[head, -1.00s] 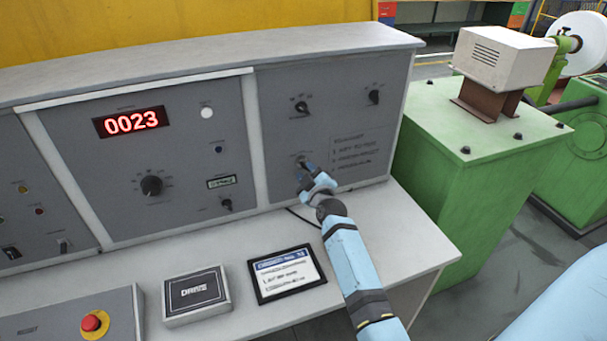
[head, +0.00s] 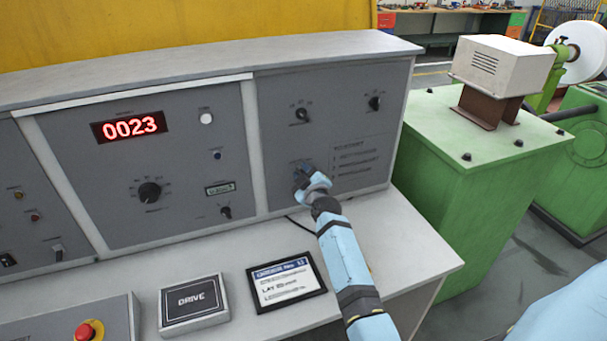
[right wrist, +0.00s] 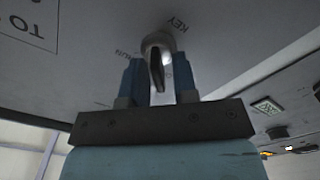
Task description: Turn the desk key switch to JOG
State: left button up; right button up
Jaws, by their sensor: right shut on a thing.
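The desk key switch (right wrist: 157,48) is on the grey panel, with the word KEY printed beside it in the right wrist view. A dark, flat key (right wrist: 158,75) stands out from its round metal collar. My right gripper (right wrist: 160,75) has one finger on each side of the key and is shut on it. In the head view my right gripper (head: 303,174) reaches the lower left of the right-hand panel and hides the switch. The JOG marking and the key's exact setting cannot be read. My left gripper is not in view.
Rotary knobs (head: 302,115) sit above the gripper on the same panel. A framed card (head: 287,281) and a DRIVE box (head: 193,303) lie on the desk. A red emergency button (head: 84,331) is at the lower left. A green machine (head: 460,190) stands to the right.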

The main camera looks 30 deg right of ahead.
jog(key=m+p, duration=0.1)
jog(key=m, duration=0.3)
jog(key=shift+d+r+m+p, duration=0.15)
jog(key=shift+m+p, duration=0.15)
jog(key=shift+p, duration=0.1)
jog(key=shift+m, duration=0.7)
jog(key=shift+d+m+p, duration=0.15)
jog(key=shift+m+p, duration=0.3)
jog(key=shift+m, duration=0.65)
jog(key=shift+s, duration=0.1)
jog(key=shift+m, duration=0.4)
jog(key=o, duration=0.6)
